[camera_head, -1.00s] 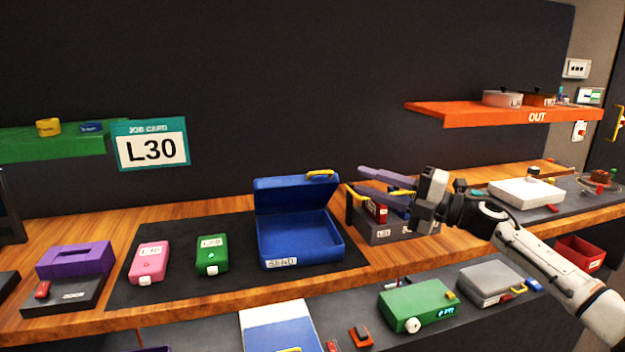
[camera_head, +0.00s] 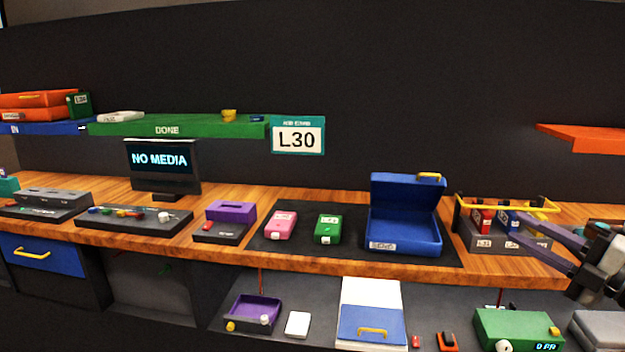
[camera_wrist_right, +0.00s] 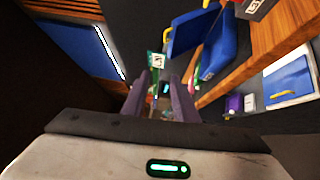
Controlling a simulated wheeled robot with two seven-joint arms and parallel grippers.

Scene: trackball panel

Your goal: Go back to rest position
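My right gripper (camera_head: 508,224) comes in from the right edge of the head view. Its two purple fingers are apart with nothing held between them, and in the picture they overlap the right part of the slotted dark holder (camera_head: 472,236) with the yellow handle. In the right wrist view the gripper (camera_wrist_right: 161,80) also shows both fingers apart and empty. My left gripper is in neither view.
On the bench are an open blue case (camera_head: 405,240), a green device (camera_head: 327,229), a pink device (camera_head: 281,226), a purple-topped box (camera_head: 230,213) and a monitor (camera_head: 161,160). A green DONE shelf (camera_head: 180,127) hangs behind. A lower shelf holds a green unit (camera_head: 520,328).

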